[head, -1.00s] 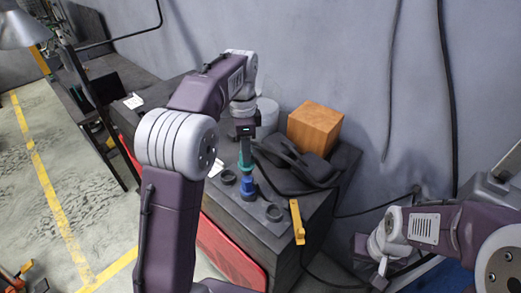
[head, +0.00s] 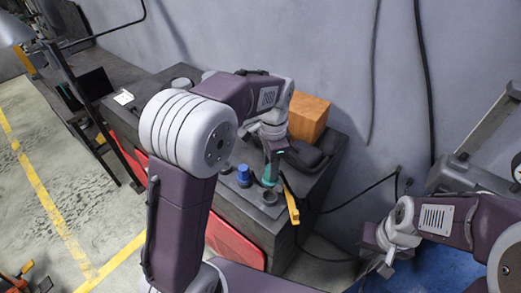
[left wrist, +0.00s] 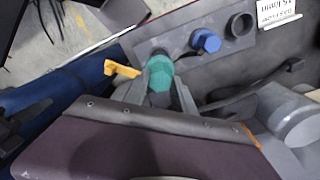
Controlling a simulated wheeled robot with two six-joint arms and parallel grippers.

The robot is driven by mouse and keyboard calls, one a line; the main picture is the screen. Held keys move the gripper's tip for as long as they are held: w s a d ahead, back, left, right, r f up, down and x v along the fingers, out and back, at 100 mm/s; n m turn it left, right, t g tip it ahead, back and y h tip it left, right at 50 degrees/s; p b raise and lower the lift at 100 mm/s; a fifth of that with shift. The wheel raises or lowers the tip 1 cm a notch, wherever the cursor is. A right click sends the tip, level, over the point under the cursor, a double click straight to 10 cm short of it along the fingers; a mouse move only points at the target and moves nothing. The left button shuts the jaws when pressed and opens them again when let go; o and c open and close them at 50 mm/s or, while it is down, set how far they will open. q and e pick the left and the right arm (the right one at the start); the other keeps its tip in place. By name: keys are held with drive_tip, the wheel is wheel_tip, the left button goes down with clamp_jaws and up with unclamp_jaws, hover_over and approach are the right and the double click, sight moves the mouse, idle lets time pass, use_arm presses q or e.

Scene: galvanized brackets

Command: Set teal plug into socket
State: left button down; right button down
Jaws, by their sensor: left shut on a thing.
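My left gripper (head: 271,162) is shut on the teal plug (head: 269,182) and points down over the right end of the socket row. The teal plug (left wrist: 160,76) also shows between the fingers (left wrist: 160,92) in the left wrist view. A dark ring socket (head: 266,197) is right at the plug's lower end; I cannot tell whether the plug is inside it or just above. A blue plug (head: 243,174) stands in the middle position. An empty ring socket (left wrist: 240,25) lies beyond it. My right gripper (head: 377,262) hangs at the lower right, its jaws unclear.
A yellow-orange handle-like piece (head: 292,205) is at the bench edge, close to the teal plug. A wooden block (head: 308,117) and a black tool-like object (head: 310,155) lie behind my left gripper. A white label card (left wrist: 277,10) lies beyond the sockets.

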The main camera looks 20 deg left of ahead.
sight(269, 183)
use_arm(q)
drive_tip(key=shift+s+d, duration=0.1)
drive_tip(key=shift+d, duration=0.05)
drive_tip(key=shift+w+f+b, duration=0.2)
drive_tip(key=shift+f+b, duration=0.3)
drive_tip(key=shift+f, duration=0.05)
drive_tip(key=shift+s+f+b, duration=0.1)
drive_tip(key=shift+f+b, duration=0.85)
wheel_tip(269, 183, down, 2)
drive_tip(key=shift+b, duration=1)
drive_tip(key=shift+r+p, duration=0.25)
drive_tip(key=shift+p, duration=0.05)
drive_tip(key=shift+p, duration=0.4)
drive_tip(key=shift+f, duration=0.1)
